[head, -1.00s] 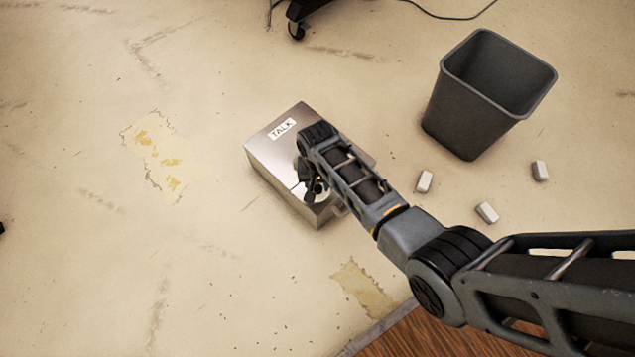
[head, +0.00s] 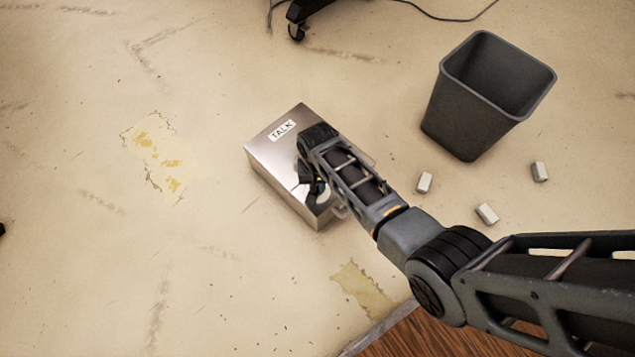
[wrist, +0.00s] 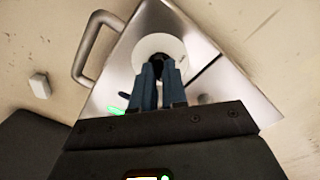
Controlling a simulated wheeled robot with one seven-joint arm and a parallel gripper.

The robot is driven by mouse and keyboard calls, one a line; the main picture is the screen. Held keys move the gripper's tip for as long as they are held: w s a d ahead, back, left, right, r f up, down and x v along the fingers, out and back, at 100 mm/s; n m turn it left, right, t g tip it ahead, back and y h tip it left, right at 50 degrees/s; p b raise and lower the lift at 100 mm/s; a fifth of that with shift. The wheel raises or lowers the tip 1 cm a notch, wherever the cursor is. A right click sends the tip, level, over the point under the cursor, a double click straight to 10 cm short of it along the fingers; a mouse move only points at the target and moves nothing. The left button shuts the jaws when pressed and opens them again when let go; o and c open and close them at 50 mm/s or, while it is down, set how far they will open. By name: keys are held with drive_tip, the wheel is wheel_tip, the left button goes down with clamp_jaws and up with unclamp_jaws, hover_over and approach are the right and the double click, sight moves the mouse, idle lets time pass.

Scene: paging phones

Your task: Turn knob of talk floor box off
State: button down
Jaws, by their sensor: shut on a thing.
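The talk floor box (head: 272,153) is a shiny metal box with a TALK label on its top, standing on the floor in the middle of the head view. In the wrist view the box (wrist: 222,85) shows a pale round dial plate (wrist: 150,44) with a dark knob (wrist: 157,60) at its middle. My gripper (wrist: 158,62) is over the dial, its two blue-grey fingers close together and shut on the knob. The fingers hide most of the knob. In the head view my gripper (head: 310,180) is at the box's top, partly hidden by my arm.
A metal handle (wrist: 88,45) sticks out from the box's side. A dark grey bin (head: 470,110) stands to the right. Several small pale blocks (head: 487,213) lie between the bin and my arm. A wheeled chair foot (head: 297,30) is at the top.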

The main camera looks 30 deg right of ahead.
drive_tip(key=n+p, duration=0.2)
drive_tip(key=n, duration=0.2)
drive_tip(key=shift+r+n, duration=0.1)
drive_tip(key=shift+n, duration=0.2)
drive_tip(key=n+p, duration=0.1)
drive_tip(key=n, duration=0.3)
drive_tip(key=n+p, duration=0.1)
drive_tip(key=n, duration=0.4)
drive_tip(key=shift+n+p, duration=0.35)
drive_tip(key=shift+n, duration=1.45)
drive_tip(key=c, duration=1.2)
unclamp_jaws()
drive_tip(key=shift+o, duration=0.2)
